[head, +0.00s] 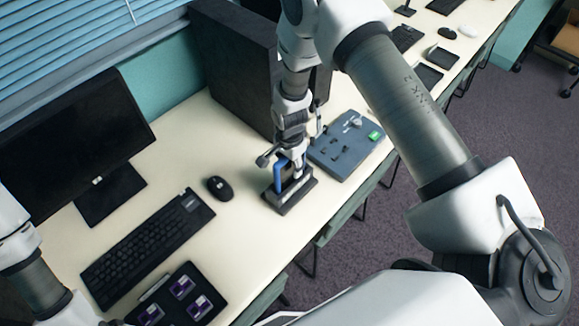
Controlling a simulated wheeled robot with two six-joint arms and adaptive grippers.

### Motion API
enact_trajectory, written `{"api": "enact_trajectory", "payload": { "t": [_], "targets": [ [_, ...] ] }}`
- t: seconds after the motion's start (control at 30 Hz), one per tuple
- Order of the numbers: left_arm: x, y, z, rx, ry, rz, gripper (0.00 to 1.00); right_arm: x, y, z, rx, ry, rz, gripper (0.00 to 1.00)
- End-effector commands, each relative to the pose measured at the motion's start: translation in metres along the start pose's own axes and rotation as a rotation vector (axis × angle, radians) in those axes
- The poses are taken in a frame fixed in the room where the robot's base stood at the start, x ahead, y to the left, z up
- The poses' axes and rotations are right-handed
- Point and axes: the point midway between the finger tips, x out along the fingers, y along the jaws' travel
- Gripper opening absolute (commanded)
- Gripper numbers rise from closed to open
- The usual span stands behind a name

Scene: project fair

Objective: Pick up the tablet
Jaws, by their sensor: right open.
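My right gripper (290,172) points down over the desk, just above a low black object with a raised rim (291,197). A blue upright piece (279,173) shows at the gripper's left side. The jaws are open; I cannot tell whether anything is between them. No tablet is certain. A flat dark slab (428,76) lies farther along the desk at the upper right and may be one, far from the gripper. My left arm shows at the left edge; its gripper is out of view.
A black mouse (219,188), keyboard (147,246) and monitor (75,150) are to the left. A tray with purple items (216,312) is at the front. A grey-blue board (347,157) and a tall dark box (232,75) stand near the gripper.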

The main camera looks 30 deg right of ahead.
Motion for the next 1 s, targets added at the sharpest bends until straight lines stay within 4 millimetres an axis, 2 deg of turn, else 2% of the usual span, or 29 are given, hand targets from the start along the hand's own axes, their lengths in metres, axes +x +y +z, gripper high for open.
{"api": "enact_trajectory", "payload": {
  "t": [0.2, 0.23, 0.37, 0.77, 0.87, 1.0],
  "targets": [
    [0.0, 0.0, 0.0, 0.0, 0.0, 0.0, 0.81, 0.004, 0.0, 0.0, 0.0, 0.0, 0.0, 0.5],
    [0.0, 0.0, 0.0, 0.0, 0.0, 0.0, 0.81, 0.004, 0.0, 0.0, 0.0, 0.0, 0.0, 0.46],
    [0.0, 0.0, 0.0, 0.0, -0.001, 0.0, 0.81, 0.004, 0.0, 0.0, -0.001, 0.0, 0.0, 0.0],
    [0.001, 0.0, 0.0, 0.0, 0.0, 0.0, 0.81, 0.002, -0.001, 0.0, -0.001, 0.001, -0.002, 0.0],
    [0.004, 0.0, 0.0, 0.0, 0.0, 0.0, 0.81, -0.004, -0.001, 0.0, 0.0, 0.001, -0.004, 0.0],
    [0.011, 0.0, 0.0, 0.0, 0.0, 0.0, 0.81, -0.022, -0.001, 0.0, -0.001, 0.002, -0.005, 0.0]
  ]
}}
